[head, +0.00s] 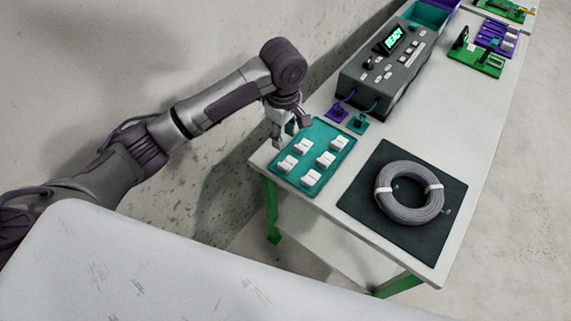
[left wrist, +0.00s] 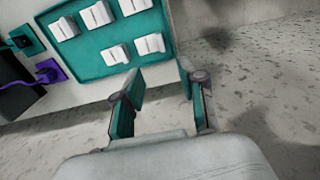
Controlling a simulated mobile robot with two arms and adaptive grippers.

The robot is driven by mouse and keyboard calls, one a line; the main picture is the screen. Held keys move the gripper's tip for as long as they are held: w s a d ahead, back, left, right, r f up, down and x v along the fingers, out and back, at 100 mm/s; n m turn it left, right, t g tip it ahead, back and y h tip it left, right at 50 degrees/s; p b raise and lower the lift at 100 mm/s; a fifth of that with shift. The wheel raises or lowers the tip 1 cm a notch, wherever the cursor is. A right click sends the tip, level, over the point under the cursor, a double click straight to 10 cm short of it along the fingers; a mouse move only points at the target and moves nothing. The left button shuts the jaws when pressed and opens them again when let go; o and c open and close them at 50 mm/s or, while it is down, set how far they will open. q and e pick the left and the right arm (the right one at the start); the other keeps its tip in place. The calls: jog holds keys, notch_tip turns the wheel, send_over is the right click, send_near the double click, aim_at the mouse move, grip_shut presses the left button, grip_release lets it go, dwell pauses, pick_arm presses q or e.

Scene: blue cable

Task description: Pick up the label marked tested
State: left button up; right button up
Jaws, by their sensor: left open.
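Several small white labels (head: 326,159) lie in rows on a teal tray (head: 318,124) at the near-left corner of the table. Their print is too small to read, so I cannot tell which is marked tested. The labels also show in the left wrist view (left wrist: 116,54), on the teal tray (left wrist: 88,66) in its upper part. My left gripper (head: 290,132) is above the tray's far-left edge, open and empty. In the left wrist view its teal-padded fingers (left wrist: 164,84) stand apart, below the labels in the picture. My right gripper is not in view.
A coiled grey cable (head: 382,188) lies on a dark mat (head: 365,209) right of the tray. A grey tester box (head: 378,88) reading READY stands behind it, with purple and teal plugs in front. Green and purple fixtures (head: 474,62) are farther back. A wall is at left.

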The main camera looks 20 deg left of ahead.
pick_arm(q)
send_over(285, 167)
jog(key=f, duration=0.7)
jog(key=shift+w+a+f, duration=0.15)
jog(key=shift+a+f, duration=0.05)
jog(key=shift+a, duration=0.05)
jog(key=shift+d+f+p, duration=0.15)
jog(key=shift+f+p, duration=0.55)
jog(key=shift+f, duration=2.3)
grip_shut()
